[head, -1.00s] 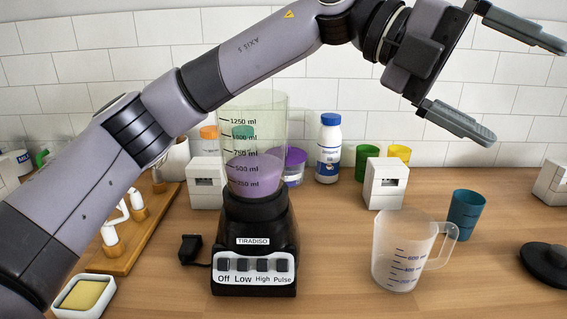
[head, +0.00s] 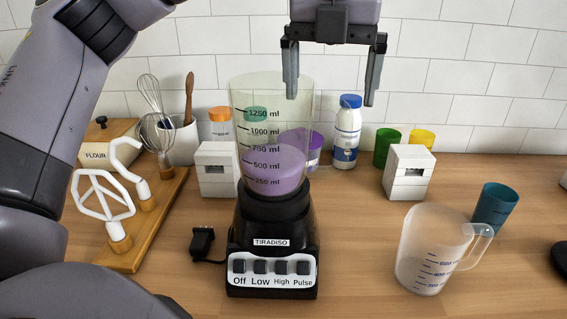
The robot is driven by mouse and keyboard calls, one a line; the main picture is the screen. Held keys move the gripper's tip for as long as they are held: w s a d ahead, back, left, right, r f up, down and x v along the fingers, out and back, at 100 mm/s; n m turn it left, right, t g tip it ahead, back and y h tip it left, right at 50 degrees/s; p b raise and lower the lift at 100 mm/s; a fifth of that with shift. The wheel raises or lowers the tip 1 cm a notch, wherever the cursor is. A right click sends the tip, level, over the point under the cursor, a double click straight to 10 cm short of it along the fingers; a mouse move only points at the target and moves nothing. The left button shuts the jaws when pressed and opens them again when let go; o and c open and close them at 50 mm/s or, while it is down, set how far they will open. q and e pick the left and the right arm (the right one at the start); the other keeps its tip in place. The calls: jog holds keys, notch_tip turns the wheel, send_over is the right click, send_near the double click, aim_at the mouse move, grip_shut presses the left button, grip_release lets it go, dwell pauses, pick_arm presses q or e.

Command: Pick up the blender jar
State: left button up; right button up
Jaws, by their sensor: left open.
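The blender jar (head: 265,130) is clear with black volume marks and purple liquid in its lower part. It stands upright on the black blender base (head: 272,235), which has a row of switches at its front. My left gripper (head: 330,98) is open and empty, with its fingers pointing down. In the picture its left finger overlaps the jar's upper right rim, and its right finger is to the right of the jar. I cannot tell whether the finger touches the jar. My right gripper is not in view.
A measuring cup (head: 432,250) and a teal cup (head: 495,205) stand at the right. A white block (head: 408,172), a blue-capped bottle (head: 346,135) and another white block (head: 217,170) stand behind. A wooden board (head: 150,230) with beaters lies at the left.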

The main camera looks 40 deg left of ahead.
aim_at(333, 98)
pick_arm(q)
jog(key=f, duration=0.4)
jog(key=shift+w+f+p, duration=0.25)
jog(key=shift+w+p, duration=0.05)
jog(key=shift+w, duration=0.05)
jog(key=shift+d, duration=0.1)
jog(key=shift+c, duration=0.4)
grip_shut()
jog(key=shift+r, duration=0.15)
